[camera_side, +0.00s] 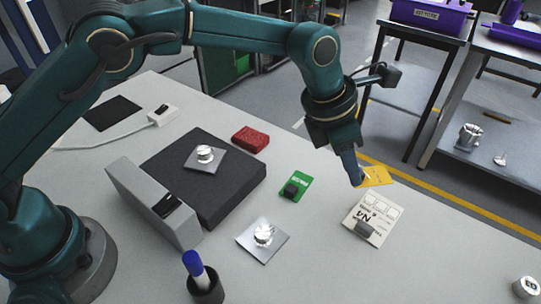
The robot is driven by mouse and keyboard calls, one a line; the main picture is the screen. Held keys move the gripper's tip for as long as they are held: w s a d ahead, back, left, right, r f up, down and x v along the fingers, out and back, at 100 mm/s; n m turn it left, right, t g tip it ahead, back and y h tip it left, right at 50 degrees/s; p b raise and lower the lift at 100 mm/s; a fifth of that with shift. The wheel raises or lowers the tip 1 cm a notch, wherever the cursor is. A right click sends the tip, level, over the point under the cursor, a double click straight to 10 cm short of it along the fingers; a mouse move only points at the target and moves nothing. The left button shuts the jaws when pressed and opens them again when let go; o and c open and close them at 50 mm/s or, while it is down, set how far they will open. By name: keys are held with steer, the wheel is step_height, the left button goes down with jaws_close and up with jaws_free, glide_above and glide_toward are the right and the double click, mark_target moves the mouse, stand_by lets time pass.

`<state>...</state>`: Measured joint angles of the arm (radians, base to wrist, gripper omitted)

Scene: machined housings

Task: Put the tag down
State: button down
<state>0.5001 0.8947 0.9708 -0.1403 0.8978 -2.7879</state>
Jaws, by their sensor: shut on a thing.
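A yellow tag (378,176) is at the tips of my gripper (360,180), near the table's far right edge. My gripper points down and is shut on the tag's left part. The tag sits just above the white printed card in the picture; I cannot tell whether it touches the table. A green tag (302,180) with a small black block on it lies to the left of my gripper.
The white card (385,210) bears a grey block (364,229). A red block (250,139), a dark mat (235,196) with a metal housing (205,154), another housing (263,234) and a pen cup (205,286) stand to the left.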

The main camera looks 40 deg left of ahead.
mark_target(362, 213)
steer(key=d, duration=0.1)
steer(key=d+f, duration=0.2)
steer(key=shift+s+d+f, duration=0.15)
steer(key=shift+s+d, duration=0.15)
steer(key=shift+f, duration=1.95)
steer(key=shift+f, duration=0.2)
steer(key=c, duration=1)
jaws_free()
